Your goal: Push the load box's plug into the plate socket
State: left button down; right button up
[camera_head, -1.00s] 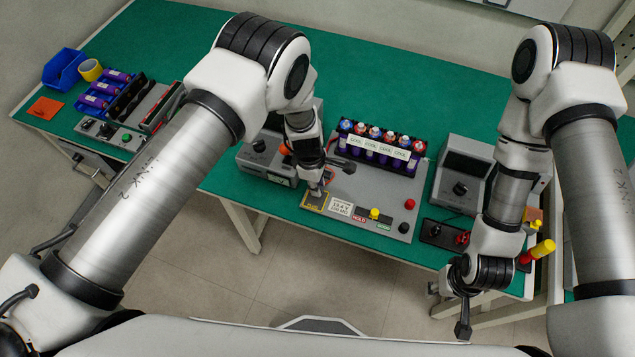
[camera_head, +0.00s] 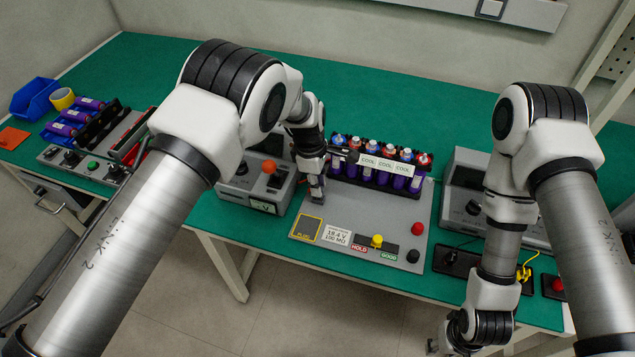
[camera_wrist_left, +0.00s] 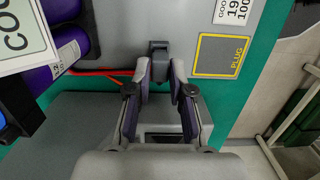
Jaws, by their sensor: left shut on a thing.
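My left gripper (camera_head: 317,196) is at the left edge of the grey plate (camera_head: 400,235), beside the battery pack. In the left wrist view its fingers (camera_wrist_left: 160,82) are closed on a dark grey block (camera_wrist_left: 158,58), seemingly the plug, low over the plate. I cannot tell how far it is seated; the socket is hidden. The yellow-framed PLUG square (camera_head: 306,229) is empty and also shows in the wrist view (camera_wrist_left: 222,55). A grey box with an orange knob (camera_head: 256,180), likely the load box, stands left of the plate.
The battery pack (camera_head: 378,175) with white COOL labels stands on the plate's back part. Red wires (camera_wrist_left: 100,72) run close to the left fingers. Another grey box (camera_head: 472,205) stands right of the plate. The green table (camera_head: 390,105) is clear behind.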

pick_arm(q)
jog(key=shift+w+r, duration=0.1)
jog(key=shift+r, duration=0.15)
jog(key=shift+s, duration=0.2)
jog(key=shift+f, duration=0.2)
jog(key=shift+w, duration=0.1)
jog(key=shift+f+b, duration=0.5)
jog(key=shift+f, duration=0.3)
jog(key=shift+f, duration=0.15)
